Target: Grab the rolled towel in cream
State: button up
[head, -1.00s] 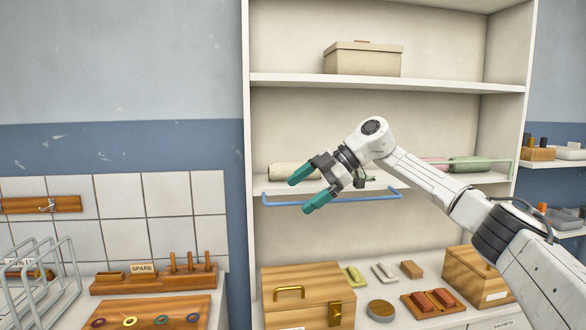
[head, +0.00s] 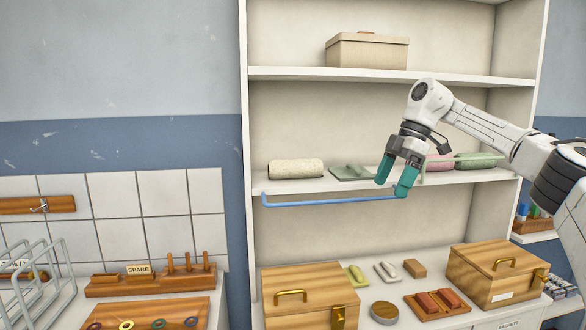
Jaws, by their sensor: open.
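The cream rolled towel (head: 296,169) lies on its side at the left end of the middle shelf (head: 315,185), now in full view. My gripper (head: 393,183) is open and empty, with teal fingers pointing down. It hangs in front of the middle shelf's front edge, well to the right of the cream towel and apart from it.
A blue rail (head: 330,201) runs along the shelf front below the cream towel. A grey-green item (head: 353,172) lies beside the towel; pink (head: 438,165) and green (head: 478,160) rolls lie further right. A lidded box (head: 367,52) stands on the shelf above. Wooden boxes (head: 310,295) stand below.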

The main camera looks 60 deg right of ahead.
aim_at(295, 167)
jog(key=i+l, duration=0.65)
jog(key=l, duration=0.2)
